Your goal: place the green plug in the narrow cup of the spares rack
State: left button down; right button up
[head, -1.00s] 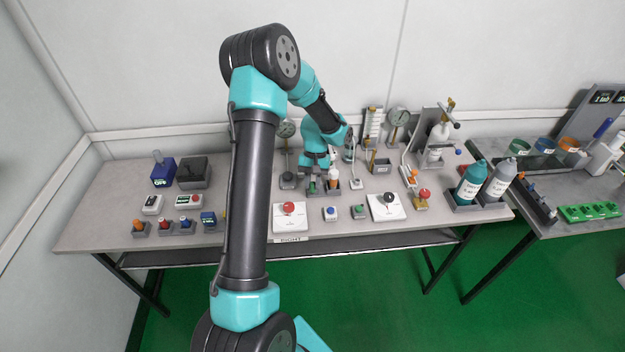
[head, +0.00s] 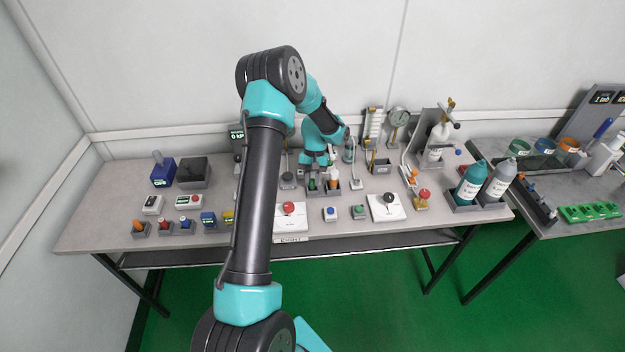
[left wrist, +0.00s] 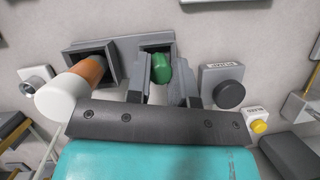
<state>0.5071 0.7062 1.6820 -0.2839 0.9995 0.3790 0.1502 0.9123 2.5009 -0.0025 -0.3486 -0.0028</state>
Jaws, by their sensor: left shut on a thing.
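The green plug (left wrist: 160,68) sits between the two fingers of my left gripper (left wrist: 160,85), which is shut on it. In the left wrist view the plug's end overlaps the opening of the narrower cup of a dark grey two-cup rack (left wrist: 158,40). I cannot tell how deep it reaches into that cup. An orange and white bottle (left wrist: 80,80) stands in the rack's other cup, to the left of the plug. In the head view my left gripper (head: 319,172) is over the rack (head: 346,191), near the bottle (head: 334,178). My right gripper is not seen.
A black-knobbed box (left wrist: 221,75) and a yellow button (left wrist: 260,127) are right of the rack in the wrist view. In the head view a red-button panel (head: 290,219) and a blue-button box (head: 330,214) stand in front.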

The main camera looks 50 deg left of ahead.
pick_arm(q)
jog(key=shift+f, duration=0.25)
jog(key=c, duration=1)
grip_release()
jog(key=shift+r, duration=0.1)
jog(key=v, duration=1.2)
